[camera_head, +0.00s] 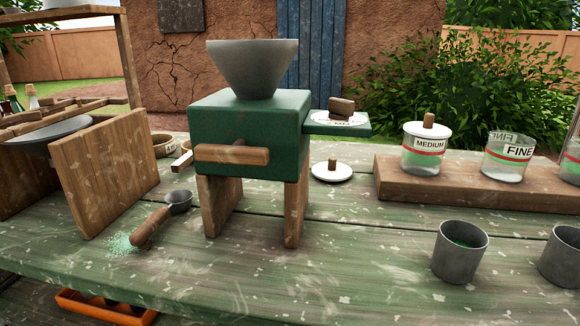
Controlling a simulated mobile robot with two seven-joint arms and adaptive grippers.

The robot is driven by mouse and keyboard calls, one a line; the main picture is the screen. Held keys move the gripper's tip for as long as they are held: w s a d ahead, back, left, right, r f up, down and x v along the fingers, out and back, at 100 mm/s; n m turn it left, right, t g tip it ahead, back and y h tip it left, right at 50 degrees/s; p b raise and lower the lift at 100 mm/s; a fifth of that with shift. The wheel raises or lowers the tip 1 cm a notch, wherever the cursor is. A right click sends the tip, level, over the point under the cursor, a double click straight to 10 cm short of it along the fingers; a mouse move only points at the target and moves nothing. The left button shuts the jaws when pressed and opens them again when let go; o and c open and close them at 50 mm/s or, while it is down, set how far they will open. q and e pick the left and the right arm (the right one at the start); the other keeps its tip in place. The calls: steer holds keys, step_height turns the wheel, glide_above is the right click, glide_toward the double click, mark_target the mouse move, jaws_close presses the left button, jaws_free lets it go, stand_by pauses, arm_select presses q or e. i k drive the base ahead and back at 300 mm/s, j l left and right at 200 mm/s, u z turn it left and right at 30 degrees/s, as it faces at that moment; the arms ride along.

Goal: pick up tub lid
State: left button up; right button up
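A white round tub lid (332,174) with a brown wooden knob lies flat on the green table, just right of the grinder's legs. A clear tub labelled FINE (508,158) stands without a lid on the wooden shelf block at the right. A clear tub labelled MEDIUM (422,157) stands left of it and wears a similar white lid (428,131) with a wooden knob. Neither of my grippers shows in the head view.
A green grinder (248,135) with a grey funnel stands mid-table. A wooden board (108,172) and a scoop (163,217) are at its left. Two metal cups (460,252) (562,257) stand front right. The wooden block (470,188) lies behind the cups. Front middle table is clear.

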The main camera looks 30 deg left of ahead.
mark_target(331, 172)
steer(key=i+u, duration=0.1)
steer(key=u, duration=0.6)
